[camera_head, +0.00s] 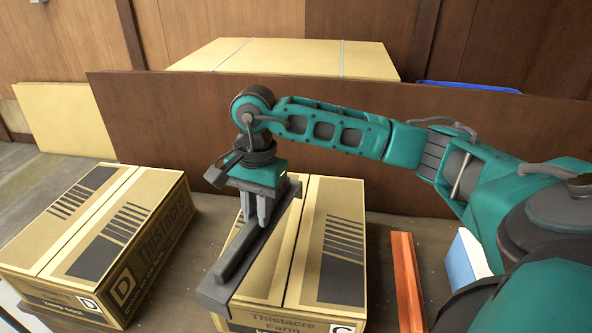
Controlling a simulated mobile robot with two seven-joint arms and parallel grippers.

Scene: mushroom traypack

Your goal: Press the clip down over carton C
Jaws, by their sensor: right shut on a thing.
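Carton C (330,240) is a closed tan cardboard box with black stripes, standing on the bench in the front middle, with a "C" at its front right corner. My right gripper (258,212) points down above the carton's left part and is shut on the clip (232,268), a long dark grey bar. The clip lies diagonally across the left part of the carton's top, with its near end by the front edge. I cannot tell whether it touches the carton. The gripper and clip hide part of the carton's top. My left gripper is out of view.
Carton D (95,235) stands to the left, with a gap between the cartons. An orange-red bar (407,285) lies right of carton C, and a blue and white block (468,260) is beside my right arm. A brown panel (160,130) stands behind; flat cardboard (290,57) lies beyond it.

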